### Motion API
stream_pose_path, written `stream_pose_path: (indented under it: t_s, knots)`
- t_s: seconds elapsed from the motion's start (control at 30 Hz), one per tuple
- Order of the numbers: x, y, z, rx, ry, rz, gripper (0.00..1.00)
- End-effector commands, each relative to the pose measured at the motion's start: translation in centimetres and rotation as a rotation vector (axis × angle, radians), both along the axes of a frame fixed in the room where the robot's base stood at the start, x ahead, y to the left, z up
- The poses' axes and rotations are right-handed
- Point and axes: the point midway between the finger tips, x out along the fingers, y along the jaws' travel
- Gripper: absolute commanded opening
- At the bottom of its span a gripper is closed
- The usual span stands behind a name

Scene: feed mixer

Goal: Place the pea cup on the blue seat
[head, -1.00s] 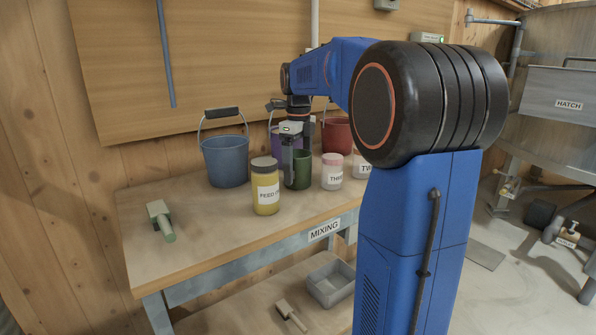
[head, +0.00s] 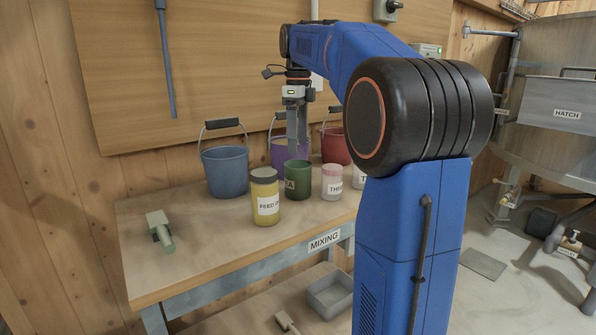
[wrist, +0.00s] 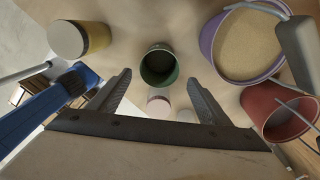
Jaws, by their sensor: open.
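A green cup (head: 298,182) with a partly hidden label, of which "EA" can be read, stands upright on the mixing table. In the wrist view the cup (wrist: 160,66) shows its open mouth between and beyond my two fingers, touching neither. My gripper (head: 297,142) hangs above the cup, pointing down, open and empty. Its fingers also frame the wrist view (wrist: 158,84). I see no blue seat in these frames.
A yellow feed jar (head: 265,197) stands close left of the cup, a pink-lidded jar (head: 332,183) close right. Blue (head: 224,173), purple (head: 283,153) and red (head: 335,147) buckets stand behind. The table's (head: 205,240) front left is clear.

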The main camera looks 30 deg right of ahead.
Motion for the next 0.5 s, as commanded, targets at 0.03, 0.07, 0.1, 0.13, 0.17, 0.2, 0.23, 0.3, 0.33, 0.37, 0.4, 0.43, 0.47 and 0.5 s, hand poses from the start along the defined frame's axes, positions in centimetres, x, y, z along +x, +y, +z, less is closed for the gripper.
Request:
stream_pose_path:
  t_s: [0.03, 0.07, 0.1, 0.13, 0.17, 0.2, 0.23, 0.3, 0.33, 0.37, 0.4, 0.43, 0.47, 0.5]
  knots:
    - [0.1, 0.0, 0.3, 0.0, -0.001, 0.079, 0.72]
    - [0.1, 0.0, 0.5, -0.001, -0.001, 0.135, 0.72]
    - [0.1, 0.0, 0.7, -0.001, -0.002, 0.208, 0.72]
    - [0.1, 0.0, 0.9, -0.002, -0.003, 0.264, 0.72]
    - [0.1, 0.0, 1.1, -0.002, -0.002, 0.319, 0.72]
    - [0.1, 0.0, 1.3, -0.002, -0.001, 0.392, 0.72]
    - [0.1, 0.0, 1.5, -0.001, -0.002, 0.447, 0.72]
    - [0.2, 0.0, 1.9, -0.002, -0.002, 0.575, 0.72]
    - [0.2, 0.0, 2.1, -0.003, -0.002, 0.63, 0.72]
    - [0.2, 0.0, 2.3, -0.003, -0.003, 0.684, 0.72]
    - [0.2, 0.0, 2.5, -0.003, -0.002, 0.758, 0.72]
    - [0.2, 0.0, 2.7, -0.002, -0.002, 0.812, 0.72]
    - [0.2, 0.0, 2.9, -0.002, -0.001, 0.867, 0.72]
    - [0.2, 0.1, 3.1, -0.003, -0.001, 0.94, 0.72]
